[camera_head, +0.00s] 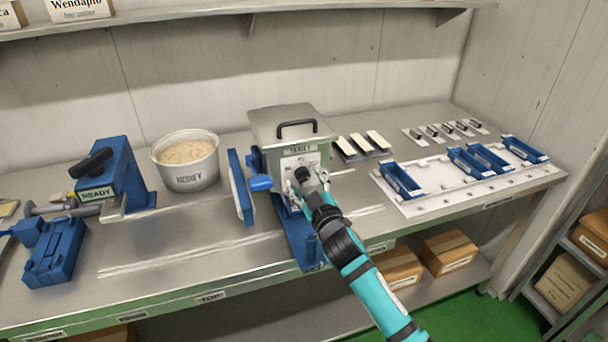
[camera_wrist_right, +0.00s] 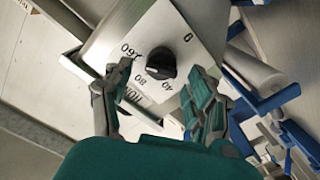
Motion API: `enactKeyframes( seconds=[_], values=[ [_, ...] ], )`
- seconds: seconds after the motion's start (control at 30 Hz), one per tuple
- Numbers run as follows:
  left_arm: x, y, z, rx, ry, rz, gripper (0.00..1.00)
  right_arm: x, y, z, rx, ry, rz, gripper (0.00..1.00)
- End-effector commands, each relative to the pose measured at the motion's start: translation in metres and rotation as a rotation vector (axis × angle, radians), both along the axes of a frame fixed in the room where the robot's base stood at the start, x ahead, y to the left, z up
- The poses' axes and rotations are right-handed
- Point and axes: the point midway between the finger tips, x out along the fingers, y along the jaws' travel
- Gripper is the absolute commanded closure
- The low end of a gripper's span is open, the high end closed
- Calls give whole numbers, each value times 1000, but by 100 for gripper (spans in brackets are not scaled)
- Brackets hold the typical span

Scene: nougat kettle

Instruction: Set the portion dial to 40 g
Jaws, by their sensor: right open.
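The portion dial is a black round knob (camera_wrist_right: 160,60) on a pale printed plate (camera_wrist_right: 182,30) in the right wrist view. Printed numbers surround the knob, partly tilted and small; I cannot tell which mark it points at. In the head view the dial (camera_head: 302,173) is on the front of a steel-lidded machine (camera_head: 280,125) with blue parts. My right gripper (camera_head: 309,190) is at the machine's front, just before the dial. In the wrist view its open fingers (camera_wrist_right: 158,92) lie to either side below the knob, apart from it. My left gripper is not in view.
A blue paddle-like plate (camera_head: 240,187) stands left of the machine, near a white tub (camera_head: 187,160). A blue device marked READY (camera_head: 125,165) is at the left. A white board with blue trays (camera_head: 420,207) lies right. Bench space before the tub is clear.

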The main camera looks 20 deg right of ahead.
Motion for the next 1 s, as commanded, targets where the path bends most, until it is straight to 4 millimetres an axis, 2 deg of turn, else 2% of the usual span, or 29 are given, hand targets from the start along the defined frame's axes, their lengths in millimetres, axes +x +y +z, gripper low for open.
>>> enactKeyframes(
  seconds=[0.2,0.53,0.93,1.0],
  values=[
    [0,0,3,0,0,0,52,18,1,0,0,0,1,42],
    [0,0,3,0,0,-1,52,20,1,-1,1,1,0,43],
    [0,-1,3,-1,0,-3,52,19,1,-1,0,1,0,96],
    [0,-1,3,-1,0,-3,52,19,1,-1,0,1,0,96]
  ],
)
